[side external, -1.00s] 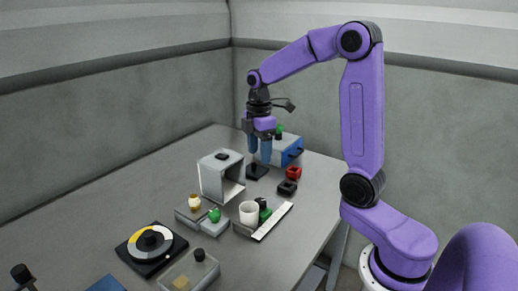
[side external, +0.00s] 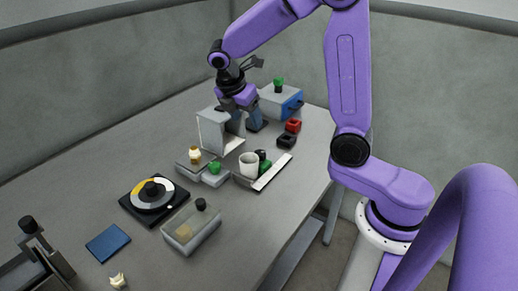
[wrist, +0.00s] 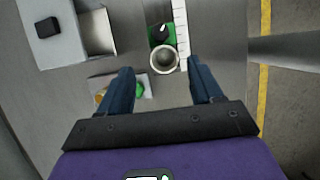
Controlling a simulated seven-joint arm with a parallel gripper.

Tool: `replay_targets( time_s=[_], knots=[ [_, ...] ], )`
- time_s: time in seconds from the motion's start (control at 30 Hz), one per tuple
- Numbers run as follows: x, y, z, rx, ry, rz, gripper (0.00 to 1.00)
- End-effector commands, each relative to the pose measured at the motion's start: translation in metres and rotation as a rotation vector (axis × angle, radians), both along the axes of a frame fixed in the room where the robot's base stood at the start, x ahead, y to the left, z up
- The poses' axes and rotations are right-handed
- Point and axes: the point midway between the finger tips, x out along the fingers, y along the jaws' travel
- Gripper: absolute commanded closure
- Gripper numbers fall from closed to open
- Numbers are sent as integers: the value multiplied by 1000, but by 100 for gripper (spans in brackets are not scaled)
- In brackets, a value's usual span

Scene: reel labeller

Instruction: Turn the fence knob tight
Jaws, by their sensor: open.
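A black knob (wrist: 161,31) stands on a small green block (wrist: 155,45) against a white ruled strip (wrist: 182,35); I take it for the fence knob, but no label shows. In the side view the black knob (side external: 262,155) is partly behind a white cup (side external: 248,165). My gripper (side external: 248,124) is open and empty, behind and apart from the cup and knob, close to a grey housing (side external: 213,133). In the wrist view my open fingers (wrist: 161,75) frame the cup (wrist: 165,60), with the knob beyond it.
The blue-fronted box (side external: 291,107) and red and black blocks (side external: 293,125) lie right of my gripper. Yellow and green knobs (side external: 214,168) sit left of the cup. The table's right edge is close to the strip.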

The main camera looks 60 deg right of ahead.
Motion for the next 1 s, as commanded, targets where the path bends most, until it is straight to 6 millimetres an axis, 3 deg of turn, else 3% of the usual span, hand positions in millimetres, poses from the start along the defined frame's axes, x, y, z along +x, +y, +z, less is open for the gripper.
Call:
replay_targets(
  time_s=[0.7, 1.0],
  knots=[
    [-1, -50, -117, 2, 6, -5, 35],
    [0, -62, -148, 3, 2, -5, 35]
  ],
)
